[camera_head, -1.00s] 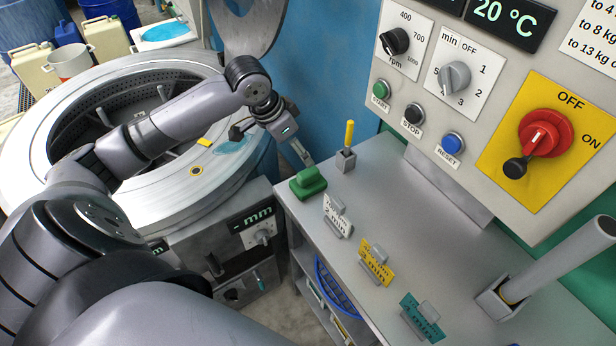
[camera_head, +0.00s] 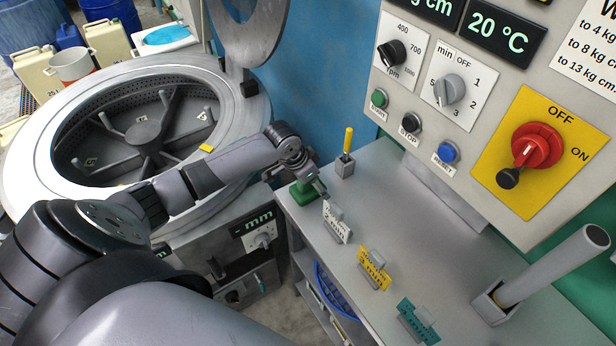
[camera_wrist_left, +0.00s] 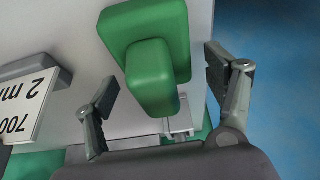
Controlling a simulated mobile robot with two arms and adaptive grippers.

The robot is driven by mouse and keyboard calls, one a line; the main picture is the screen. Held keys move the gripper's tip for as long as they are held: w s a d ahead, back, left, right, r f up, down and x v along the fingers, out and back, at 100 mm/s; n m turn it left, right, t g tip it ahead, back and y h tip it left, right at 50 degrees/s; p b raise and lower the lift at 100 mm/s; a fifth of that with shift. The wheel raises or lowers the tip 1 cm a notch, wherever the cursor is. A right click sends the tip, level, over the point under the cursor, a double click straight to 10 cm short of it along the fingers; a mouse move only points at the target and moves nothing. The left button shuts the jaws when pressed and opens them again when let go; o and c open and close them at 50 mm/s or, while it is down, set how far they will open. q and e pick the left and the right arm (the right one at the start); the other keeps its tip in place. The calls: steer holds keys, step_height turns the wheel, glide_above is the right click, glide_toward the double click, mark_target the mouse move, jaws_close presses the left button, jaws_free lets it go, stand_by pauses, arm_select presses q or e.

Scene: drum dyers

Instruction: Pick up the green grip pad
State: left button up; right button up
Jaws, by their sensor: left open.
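The green grip pad (camera_head: 303,191) lies at the left end of the grey shelf top, with a flat base and a raised block handle. In the left wrist view the pad (camera_wrist_left: 150,50) shows large, its handle pointing toward my gripper. My left gripper (camera_head: 312,184) is over the pad and partly hides it. In the wrist view the left gripper (camera_wrist_left: 165,80) is open, with one finger on each side of the handle and gaps on both sides. I cannot tell whether its fingertips reach down to the base. My right gripper is not in view.
A white card in a holder (camera_head: 337,222) stands close beside the pad. A yellow card (camera_head: 375,268) and a teal card (camera_head: 418,320) stand farther along. A yellow-handled tool in a grey holder (camera_head: 346,158) is behind. The drum (camera_head: 135,130) is left; the control panel (camera_head: 470,110) is right.

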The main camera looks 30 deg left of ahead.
arm_select(q)
steer(key=shift+w+f, duration=0.1)
steer(key=shift+f, duration=0.1)
steer(key=shift+c, duration=0.6)
steer(key=c, duration=1.1)
steer(key=shift+r, duration=0.15)
steer(key=shift+c, duration=0.2)
step_height(320, 180, up, 20)
steer(key=b, duration=0.2)
